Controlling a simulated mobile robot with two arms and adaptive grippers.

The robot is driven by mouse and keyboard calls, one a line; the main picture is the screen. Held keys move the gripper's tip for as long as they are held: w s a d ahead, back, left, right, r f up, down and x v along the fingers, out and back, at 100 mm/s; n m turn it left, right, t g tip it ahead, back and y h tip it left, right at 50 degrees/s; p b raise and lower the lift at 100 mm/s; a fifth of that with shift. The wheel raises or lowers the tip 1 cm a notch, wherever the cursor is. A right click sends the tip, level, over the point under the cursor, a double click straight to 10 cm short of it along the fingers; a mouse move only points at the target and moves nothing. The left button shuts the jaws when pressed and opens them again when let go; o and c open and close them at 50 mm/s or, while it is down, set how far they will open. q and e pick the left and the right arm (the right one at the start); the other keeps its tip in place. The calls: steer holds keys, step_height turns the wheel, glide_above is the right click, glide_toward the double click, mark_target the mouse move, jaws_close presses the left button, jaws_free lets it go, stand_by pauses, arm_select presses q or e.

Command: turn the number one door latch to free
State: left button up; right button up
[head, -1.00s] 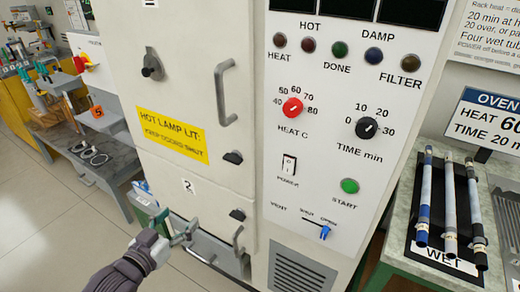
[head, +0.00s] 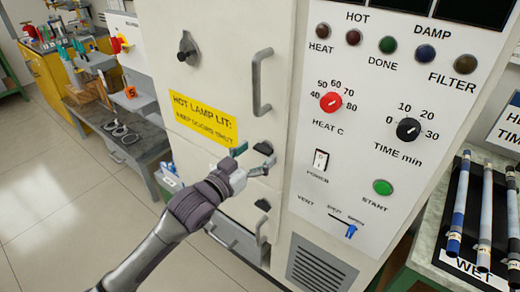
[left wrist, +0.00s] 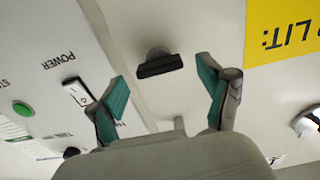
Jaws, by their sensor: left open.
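The upper oven door (head: 225,85) carries a yellow hot-lamp label, and its black latch (head: 264,147) sits near its lower right edge. No number one shows on this door. In the left wrist view the latch (left wrist: 158,65) is a dark bar on a round base, lying roughly crosswise. My left gripper (head: 255,157) is in front of the latch, open and empty. In the left wrist view its teal-padded fingers (left wrist: 160,82) stand on either side of the latch, apart from it. My right gripper is not in view.
A grey door handle (head: 262,82) rises above the latch. A second black latch (head: 262,205) is on the lower door. The control panel, with red heat knob (head: 331,102) and power switch (head: 320,160), lies to the right. A bench (head: 125,138) stands at left.

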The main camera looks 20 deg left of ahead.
arm_select(q)
steer(key=shift+w+d, duration=0.25)
steer(key=shift+w, duration=0.45)
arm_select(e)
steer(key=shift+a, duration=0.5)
arm_select(q)
steer(key=c, duration=1.2)
steer(key=shift+o, duration=0.2)
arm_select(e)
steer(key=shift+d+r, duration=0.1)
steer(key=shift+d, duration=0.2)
